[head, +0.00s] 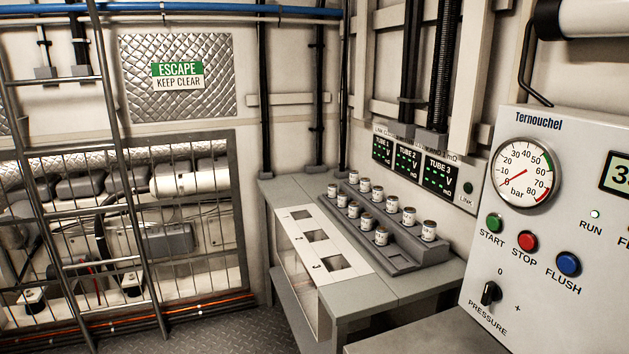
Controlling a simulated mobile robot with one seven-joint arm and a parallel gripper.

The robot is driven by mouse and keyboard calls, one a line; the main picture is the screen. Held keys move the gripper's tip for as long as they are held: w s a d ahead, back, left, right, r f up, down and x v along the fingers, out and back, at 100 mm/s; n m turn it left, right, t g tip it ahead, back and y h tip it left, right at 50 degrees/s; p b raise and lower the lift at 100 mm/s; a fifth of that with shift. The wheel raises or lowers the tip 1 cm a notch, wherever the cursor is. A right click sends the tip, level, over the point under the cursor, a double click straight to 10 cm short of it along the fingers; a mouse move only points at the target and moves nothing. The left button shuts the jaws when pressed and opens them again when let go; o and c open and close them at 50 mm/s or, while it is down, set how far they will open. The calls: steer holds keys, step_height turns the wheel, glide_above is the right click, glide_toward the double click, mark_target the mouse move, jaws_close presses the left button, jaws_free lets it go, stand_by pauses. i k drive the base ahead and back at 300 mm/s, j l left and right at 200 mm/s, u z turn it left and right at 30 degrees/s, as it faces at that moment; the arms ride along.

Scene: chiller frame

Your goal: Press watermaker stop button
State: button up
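The watermaker panel (563,140) is a light grey box marked "Ternouchel" at the right of the head view. Its red STOP button (527,242) sits between the green START button (495,223) and the blue FLUSH button (569,264). All three are round and unobstructed. A round bar gauge (523,172) is above them, its red needle at the low end of the scale. A white RUN lamp (595,214) looks lit. A black PRESSURE knob (490,293) is below. My gripper is not in view.
A grey bench (408,288) with a stepped rack (398,259) of several small canisters stands left of the panel. A grey surface lies below the panel. A ladder (120,170) and caged machinery stand at the left. Dark floor (215,338) shows at the bottom.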

mark_target(527, 241)
steer(key=z, duration=1.35)
